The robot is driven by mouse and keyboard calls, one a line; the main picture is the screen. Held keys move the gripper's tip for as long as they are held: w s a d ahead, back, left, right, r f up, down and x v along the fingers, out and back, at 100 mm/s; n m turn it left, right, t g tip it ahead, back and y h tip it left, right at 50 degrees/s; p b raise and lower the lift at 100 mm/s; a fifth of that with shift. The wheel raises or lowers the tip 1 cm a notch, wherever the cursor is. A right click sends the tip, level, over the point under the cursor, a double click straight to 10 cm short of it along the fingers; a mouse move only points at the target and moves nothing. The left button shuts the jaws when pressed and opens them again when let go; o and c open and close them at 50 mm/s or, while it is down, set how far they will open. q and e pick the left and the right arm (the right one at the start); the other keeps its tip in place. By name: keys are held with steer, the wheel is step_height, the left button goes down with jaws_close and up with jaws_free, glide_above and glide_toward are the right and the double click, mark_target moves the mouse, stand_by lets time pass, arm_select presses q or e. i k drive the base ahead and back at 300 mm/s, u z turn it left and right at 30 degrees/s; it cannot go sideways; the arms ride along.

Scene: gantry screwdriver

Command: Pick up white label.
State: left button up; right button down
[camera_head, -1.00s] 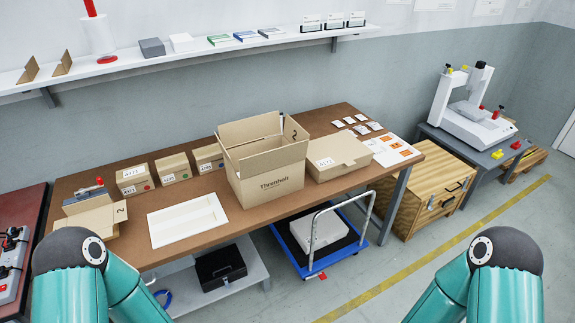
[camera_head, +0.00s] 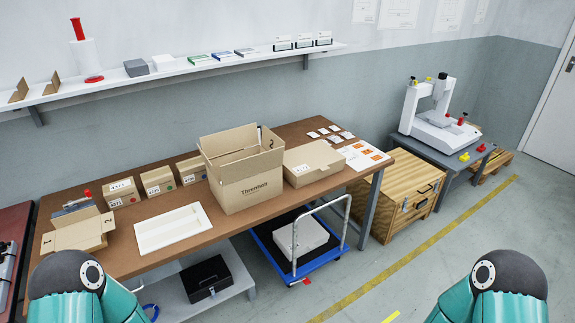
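Several small white labels (camera_head: 323,132) lie in two rows on the back right of the brown table (camera_head: 300,192), behind a flat cardboard box. A white sheet (camera_head: 362,156) with orange marks lies beside them at the table's right end. It cannot be told which one the task means. Only the teal upper parts of my two arms show, at the bottom left and bottom right. Both grippers are out of view.
A large open carton (camera_head: 247,185) and a flat box (camera_head: 313,163) stand on the table, with small boxes (camera_head: 159,181) and a white tray (camera_head: 174,230) to the left. A blue trolley (camera_head: 262,240) is underneath. Floor at the right front is clear.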

mark_target(352, 157)
steer(key=i, duration=0.9)
steer(key=u, duration=0.05)
